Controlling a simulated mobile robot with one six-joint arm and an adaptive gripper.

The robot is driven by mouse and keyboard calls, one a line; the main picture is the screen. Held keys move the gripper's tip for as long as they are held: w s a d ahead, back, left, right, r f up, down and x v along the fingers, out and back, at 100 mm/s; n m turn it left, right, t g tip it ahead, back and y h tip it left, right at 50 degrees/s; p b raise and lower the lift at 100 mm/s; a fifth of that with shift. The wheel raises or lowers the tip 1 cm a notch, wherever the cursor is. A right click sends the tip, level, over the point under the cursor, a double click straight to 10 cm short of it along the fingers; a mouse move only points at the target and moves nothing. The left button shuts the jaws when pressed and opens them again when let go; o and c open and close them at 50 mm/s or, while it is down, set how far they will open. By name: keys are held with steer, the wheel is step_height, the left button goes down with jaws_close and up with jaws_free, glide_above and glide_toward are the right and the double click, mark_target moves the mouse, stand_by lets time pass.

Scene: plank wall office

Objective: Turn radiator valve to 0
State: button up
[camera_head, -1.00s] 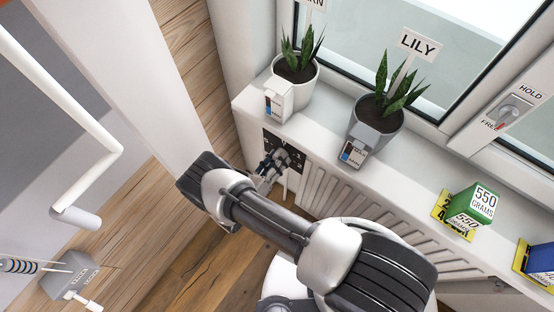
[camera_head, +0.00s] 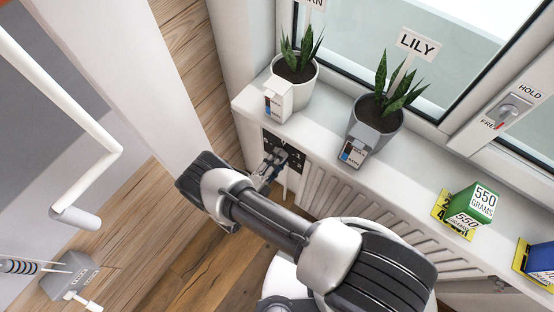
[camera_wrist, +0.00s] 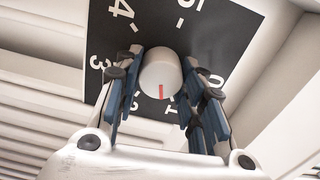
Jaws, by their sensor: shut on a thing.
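The radiator valve knob (camera_wrist: 159,72) is white and round with a red mark. It stands in front of a black dial plate (camera_wrist: 232,38) numbered 0 to 5. In the wrist view the red mark points down, close to the 1; the 0 is to the right. My gripper (camera_wrist: 160,84) is shut on the knob, one blue-padded finger on each side. In the head view my gripper (camera_head: 273,163) is at the dial plate (camera_head: 296,158), below the window sill; the knob is hard to make out there.
The ribbed radiator (camera_head: 345,212) runs right from the dial. A green 550 grams block (camera_head: 474,203) stands farther right.

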steer(key=n, duration=1.4)
steer(key=shift+a+r, duration=0.1)
steer(key=shift+r, duration=0.05)
steer(key=shift+w, duration=0.1)
stand_by(0.4)
steer(key=o, duration=1)
steer(key=shift+o, duration=0.2)
steer(key=v, duration=1.2)
